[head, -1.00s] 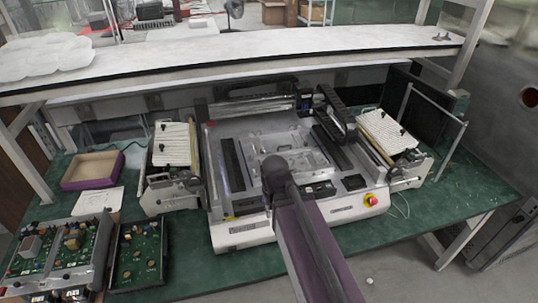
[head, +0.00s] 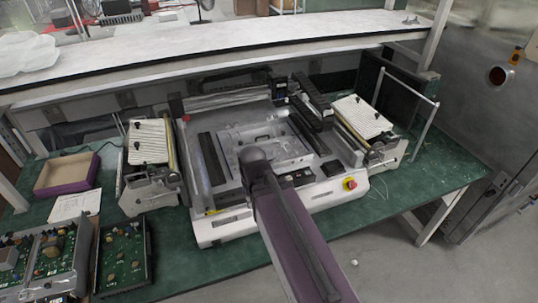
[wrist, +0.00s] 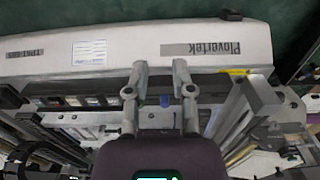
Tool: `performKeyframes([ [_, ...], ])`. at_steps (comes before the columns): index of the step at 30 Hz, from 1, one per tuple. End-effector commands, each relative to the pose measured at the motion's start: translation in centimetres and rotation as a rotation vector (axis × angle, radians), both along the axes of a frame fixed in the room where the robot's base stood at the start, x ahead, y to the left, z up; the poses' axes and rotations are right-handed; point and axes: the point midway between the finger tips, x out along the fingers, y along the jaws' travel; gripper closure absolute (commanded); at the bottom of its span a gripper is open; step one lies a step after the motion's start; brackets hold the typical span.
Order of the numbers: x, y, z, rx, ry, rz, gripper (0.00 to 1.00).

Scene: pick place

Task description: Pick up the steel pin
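I cannot make out a steel pin for certain in either view. My gripper (wrist: 160,66) shows in the wrist view with its two fingers apart and nothing visible held between them. It is over the front edge of the white machine (wrist: 215,45), whose label reads upside down. In the head view my arm reaches up from the bottom toward the same machine (head: 222,230), and my gripper is hidden behind the arm's dark end joint.
The machine stands on a green bench (head: 437,177) with circuit boards (head: 122,255) and a purple-edged box (head: 67,176) at left. A small white object (head: 353,262) lies on the floor.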

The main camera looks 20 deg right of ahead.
Motion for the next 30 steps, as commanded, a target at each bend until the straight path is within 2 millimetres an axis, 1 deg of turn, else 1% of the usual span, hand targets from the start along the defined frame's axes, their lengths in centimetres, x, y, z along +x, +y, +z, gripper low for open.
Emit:
performKeyframes([
  [14, 0.00, 0.00, 0.00, 0.000, 0.000, 0.000, 0.69],
  [15, 0.00, 0.00, 0.00, 0.000, 0.000, 0.000, 0.63],
  [17, 0.00, 0.00, 0.00, 0.000, 0.000, 0.000, 0.45],
  [18, 0.00, 0.00, 0.00, 0.000, 0.000, 0.000, 0.43],
  [30, 0.00, 0.00, 0.00, 0.000, 0.000, 0.000, 0.43],
])
